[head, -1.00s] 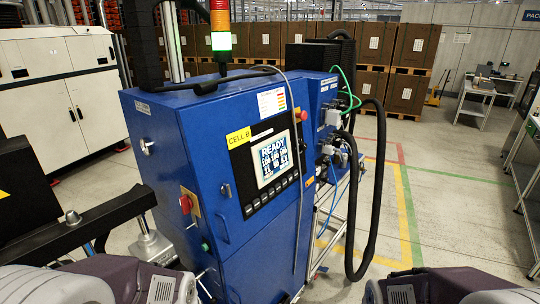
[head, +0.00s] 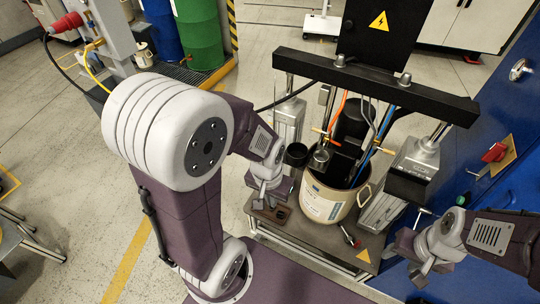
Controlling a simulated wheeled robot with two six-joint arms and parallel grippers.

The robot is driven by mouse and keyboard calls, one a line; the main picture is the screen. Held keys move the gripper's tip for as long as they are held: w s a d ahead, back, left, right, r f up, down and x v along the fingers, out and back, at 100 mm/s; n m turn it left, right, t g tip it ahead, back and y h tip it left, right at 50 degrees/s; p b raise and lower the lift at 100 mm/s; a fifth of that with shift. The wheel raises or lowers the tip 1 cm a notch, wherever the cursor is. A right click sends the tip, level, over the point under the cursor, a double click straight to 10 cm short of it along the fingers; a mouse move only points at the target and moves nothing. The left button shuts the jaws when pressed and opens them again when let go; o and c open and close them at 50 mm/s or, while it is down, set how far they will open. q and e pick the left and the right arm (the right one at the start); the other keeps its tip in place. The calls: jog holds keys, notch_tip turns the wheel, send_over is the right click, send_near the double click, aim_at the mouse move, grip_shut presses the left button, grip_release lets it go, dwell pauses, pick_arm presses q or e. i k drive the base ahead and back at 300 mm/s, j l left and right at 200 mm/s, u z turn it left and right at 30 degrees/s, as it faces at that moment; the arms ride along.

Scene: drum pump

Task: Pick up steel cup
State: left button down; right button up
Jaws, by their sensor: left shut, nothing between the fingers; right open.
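A small silvery cup-like vessel (head: 144,55) shows at the upper left, beside the grey post; it may be the steel cup, but it is too small to be sure. A dark open cylinder (head: 296,154) shows at the pump, just right of my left gripper. My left gripper (head: 266,200) is shut and empty, pointing down near a small brown block with dark holes (head: 271,213) on the pump stand. My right gripper (head: 418,276) is open and empty at the lower right, in front of the blue cabinet. Neither gripper touches the silvery vessel.
A cream drum (head: 325,205) stands on the grey stand (head: 315,246) under a black crossbar (head: 375,88) with cables and steel columns. Green (head: 200,35) and blue drums stand at the back left. A blue cabinet (head: 500,190) bounds the right. Floor at left is largely clear.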

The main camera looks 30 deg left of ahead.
aim_at(320, 159)
jog(key=u, duration=0.4)
jog(key=j+z, duration=0.25)
jog(key=j, duration=0.45)
jog(key=j+z, duration=0.25)
jog(key=j, duration=0.5)
jog(key=j+z, duration=0.25)
jog(key=j, duration=0.45)
jog(key=i+l, duration=0.35)
